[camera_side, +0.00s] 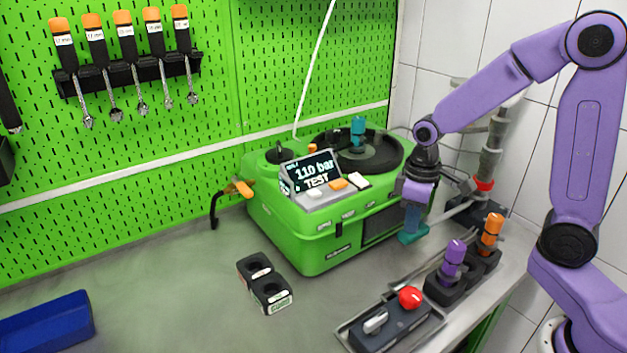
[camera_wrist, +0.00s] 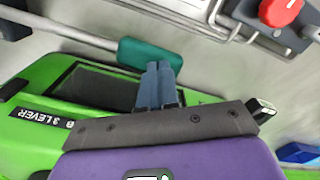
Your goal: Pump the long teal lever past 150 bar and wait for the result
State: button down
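The green pump unit (camera_side: 325,240) stands on the bench, and its tilted display (camera_side: 312,172) reads 110 bar and TEST. The long lever is a grey rod ending in a teal handle (camera_side: 411,236), low at the unit's right front. In the wrist view the teal handle (camera_wrist: 150,52) lies across the fingertips. My gripper (camera_side: 414,222) points down, right above the handle. In the wrist view my gripper (camera_wrist: 158,68) has its two blue-grey fingers side by side with almost no gap, overlapping the handle's edge. I cannot tell whether they touch it.
A control box with a red knob (camera_side: 410,297) sits in a tray at the front right. Purple (camera_side: 454,252) and orange (camera_side: 491,226) capped parts stand in a black holder nearby. A black two-hole block (camera_side: 266,285) and a blue bin (camera_side: 45,322) are at left.

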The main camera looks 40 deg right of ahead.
jog(key=shift+d+r, duration=0.2)
jog(key=shift+r, duration=1.1)
jog(key=shift+d+r, duration=0.15)
jog(key=shift+r, duration=1.15)
jog(key=shift+a+f, duration=0.2)
jog(key=shift+f, duration=1.4)
jog(key=shift+a+f, duration=0.2)
jog(key=shift+f, duration=1.35)
jog(key=shift+r, duration=0.1)
jog(key=shift+d+r, duration=0.2)
jog(key=shift+r, duration=1.35)
jog(key=shift+d+r, duration=0.15)
jog(key=shift+r, duration=1.4)
